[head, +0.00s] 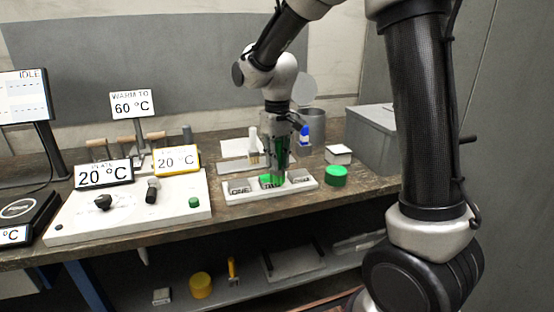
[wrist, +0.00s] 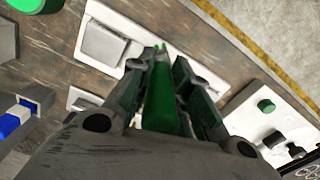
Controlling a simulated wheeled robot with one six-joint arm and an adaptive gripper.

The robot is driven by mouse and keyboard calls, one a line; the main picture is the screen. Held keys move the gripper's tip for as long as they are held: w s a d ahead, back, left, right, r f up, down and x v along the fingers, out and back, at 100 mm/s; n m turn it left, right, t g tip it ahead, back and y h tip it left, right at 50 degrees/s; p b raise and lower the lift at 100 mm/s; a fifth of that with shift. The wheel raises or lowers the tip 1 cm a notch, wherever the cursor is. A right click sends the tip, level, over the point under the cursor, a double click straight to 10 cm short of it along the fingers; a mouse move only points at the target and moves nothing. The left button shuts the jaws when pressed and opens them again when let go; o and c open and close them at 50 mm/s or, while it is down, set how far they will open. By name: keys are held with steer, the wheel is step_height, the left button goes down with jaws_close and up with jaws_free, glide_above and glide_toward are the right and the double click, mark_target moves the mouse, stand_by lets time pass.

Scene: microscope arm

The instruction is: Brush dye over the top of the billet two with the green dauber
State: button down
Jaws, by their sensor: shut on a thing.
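My gripper (head: 277,168) points down over the white tray (head: 311,184) and is shut on the green dauber (head: 279,146). In the wrist view the dauber (wrist: 162,100) runs between the two fingers, its tip over the tray. The tray holds a row of grey labelled billets. The left one (head: 240,187) reads ONE. The middle place, billet two (head: 270,181), shows green at the dauber's lower end. I cannot tell whether this is dye or the dauber's tip, nor whether they touch. My gripper partly hides the right billet (head: 300,181).
A round green pot (head: 336,176) stands right of the tray, with a small white-topped block (head: 338,154) behind it. A white brush-like tool (head: 254,146) and a blue-and-white one (head: 304,136) stand behind. A white control panel (head: 130,218) lies left; a grey box (head: 372,140) stands right.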

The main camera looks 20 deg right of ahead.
mark_target(277, 140)
steer(key=shift+r, duration=4.05)
